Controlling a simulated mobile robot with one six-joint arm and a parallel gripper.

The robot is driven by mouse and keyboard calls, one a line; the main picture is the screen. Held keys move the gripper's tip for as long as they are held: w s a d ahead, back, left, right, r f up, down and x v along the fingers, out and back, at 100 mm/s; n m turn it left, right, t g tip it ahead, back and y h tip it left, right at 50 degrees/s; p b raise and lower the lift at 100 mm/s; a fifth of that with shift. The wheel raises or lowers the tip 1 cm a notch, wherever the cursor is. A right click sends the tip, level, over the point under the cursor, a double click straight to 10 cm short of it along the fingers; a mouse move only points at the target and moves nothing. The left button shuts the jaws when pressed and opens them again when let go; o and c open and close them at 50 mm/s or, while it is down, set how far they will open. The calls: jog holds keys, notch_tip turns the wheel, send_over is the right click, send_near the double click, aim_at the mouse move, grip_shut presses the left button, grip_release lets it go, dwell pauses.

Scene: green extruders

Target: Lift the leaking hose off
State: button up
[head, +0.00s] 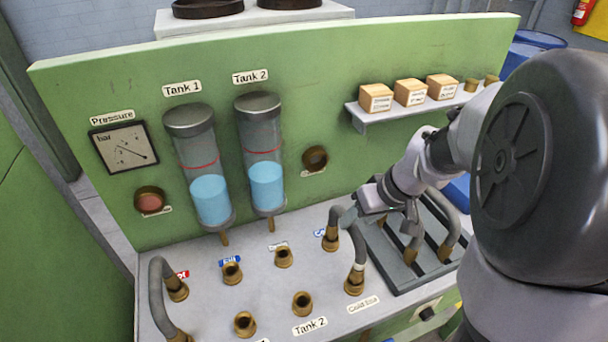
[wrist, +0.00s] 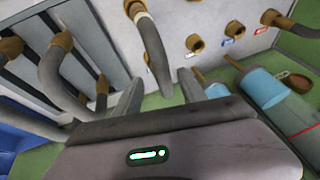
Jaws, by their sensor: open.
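A grey hose with brass ends (head: 357,245) arches between two brass ports on the grey bench top, right of centre. A pale band shows near its front end. In the wrist view the same hose (wrist: 152,45) runs toward the space between my fingertips. My gripper (head: 352,212) is open beside the top of this arch; its two fingers also show in the wrist view (wrist: 162,84). I cannot tell whether the fingers touch the hose. A second grey hose (head: 157,295) arches at the bench's left end, by a red label. No leak is clearly visible on either hose.
A dark slotted tray (head: 399,272) holding spare hoses (head: 447,222) lies right of the gripper. Several open brass ports (head: 283,257) stand mid-bench. Two tanks (head: 208,165) and a shelf (head: 398,106) with small boxes are on the green panel behind.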

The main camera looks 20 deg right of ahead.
jog(key=shift+x, duration=1.15)
jog(key=x, duration=0.1)
jog(key=b+x, duration=0.1)
jog(key=x, duration=0.2)
jog(key=shift+w+a+f+b, duration=0.2)
jog(key=shift+w+a+b, duration=0.15)
jog(key=shift+w, duration=0.05)
grip_shut()
